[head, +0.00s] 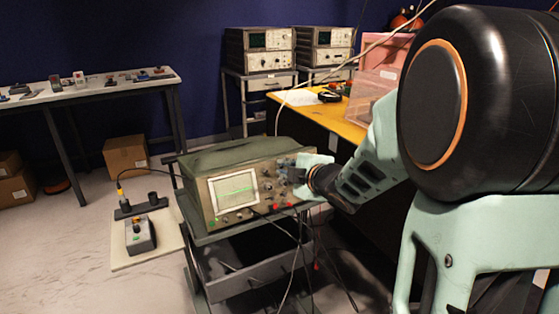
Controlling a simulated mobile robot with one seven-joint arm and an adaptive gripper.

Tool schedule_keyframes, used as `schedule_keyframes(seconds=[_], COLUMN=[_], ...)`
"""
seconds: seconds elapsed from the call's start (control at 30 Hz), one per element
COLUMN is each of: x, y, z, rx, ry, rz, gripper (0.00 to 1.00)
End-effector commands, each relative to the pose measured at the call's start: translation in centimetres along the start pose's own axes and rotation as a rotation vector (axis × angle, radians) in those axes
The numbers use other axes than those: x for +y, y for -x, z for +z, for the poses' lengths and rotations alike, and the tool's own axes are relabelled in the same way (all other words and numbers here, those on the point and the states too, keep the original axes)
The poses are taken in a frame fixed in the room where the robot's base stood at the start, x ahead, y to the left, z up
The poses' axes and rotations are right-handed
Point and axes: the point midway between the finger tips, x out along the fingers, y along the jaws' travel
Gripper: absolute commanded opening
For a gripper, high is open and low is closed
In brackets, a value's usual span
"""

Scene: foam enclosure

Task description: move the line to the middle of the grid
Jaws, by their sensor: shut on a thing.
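The oscilloscope (208,165) is a grey-green box on a cart, its front panel turned toward me. Its lit screen (234,201) is pale with a faint grid. A short bright green line (239,189) shows near mid-height on the screen; the picture is too small to tell its exact offset. My gripper (289,174) is at the upper right of the front panel, among the control knobs. It is shut on a knob there, which the fingers mostly hide.
Cables hang from the lower front panel over the cart (262,268). A low board (160,246) with a small device stands at left. A yellow bench (350,118) and pink foam boxes are behind my arm. Open floor (60,260) lies at left.

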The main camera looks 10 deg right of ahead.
Motion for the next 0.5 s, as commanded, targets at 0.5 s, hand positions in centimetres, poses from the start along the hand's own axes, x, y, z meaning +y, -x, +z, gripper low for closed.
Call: schedule_keyframes(seconds=[0.5], x=[0.09], y=[-0.02], z=[-0.05], rx=[0.005], ry=[-0.131], rz=[-0.006], gripper=[0.0])
